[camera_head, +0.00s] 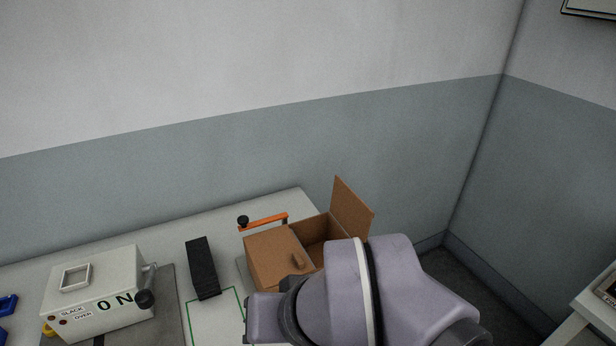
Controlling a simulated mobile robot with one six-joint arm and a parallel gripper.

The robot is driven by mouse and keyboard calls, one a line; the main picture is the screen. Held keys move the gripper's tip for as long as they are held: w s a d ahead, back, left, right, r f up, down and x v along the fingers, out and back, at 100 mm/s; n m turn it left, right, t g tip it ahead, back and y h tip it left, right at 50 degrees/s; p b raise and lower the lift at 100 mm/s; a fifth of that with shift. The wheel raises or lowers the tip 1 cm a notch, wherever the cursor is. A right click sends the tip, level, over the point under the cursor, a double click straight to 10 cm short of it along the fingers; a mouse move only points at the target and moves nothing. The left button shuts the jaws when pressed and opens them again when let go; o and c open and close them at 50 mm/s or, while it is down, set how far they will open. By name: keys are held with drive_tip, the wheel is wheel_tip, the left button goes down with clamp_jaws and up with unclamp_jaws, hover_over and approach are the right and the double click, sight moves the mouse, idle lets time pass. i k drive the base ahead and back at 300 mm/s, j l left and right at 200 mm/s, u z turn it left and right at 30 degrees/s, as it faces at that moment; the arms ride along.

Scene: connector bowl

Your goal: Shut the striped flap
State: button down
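A brown cardboard box (283,256) stands on the white table near its right end. One flap (352,212) stands up, open, at the box's right side, and the dark inside shows beside it. The left part of the top looks covered, with a small brown tab or handle on it. I see no stripes on either part, so I cannot tell which is the striped flap. My purple-grey arm (375,295) is in front of the box and hides its lower right. My gripper's fingers do not show.
An orange bar (266,221) with a black knob is behind the box. A black strip (203,268) lies left of it, by a green outline. A white oven-like box (95,293) with a black-knobbed lever stands further left. Walls close off the back and right.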

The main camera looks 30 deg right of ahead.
sight(354, 217)
drive_tip(key=l+u, duration=0.15)
drive_tip(key=l, duration=0.3)
drive_tip(key=k+l+u, duration=0.15)
drive_tip(key=l, duration=0.25)
drive_tip(key=k+l+u, duration=0.15)
drive_tip(key=l, duration=0.3)
drive_tip(key=l+u, duration=0.1)
drive_tip(key=l, duration=0.35)
drive_tip(key=k+l+u, duration=0.15)
drive_tip(key=l, duration=0.2)
drive_tip(key=k+l+u, duration=0.15)
drive_tip(key=l, duration=0.25)
drive_tip(key=i+l+z, duration=0.35)
drive_tip(key=k+j, duration=0.05)
drive_tip(key=j, duration=0.05)
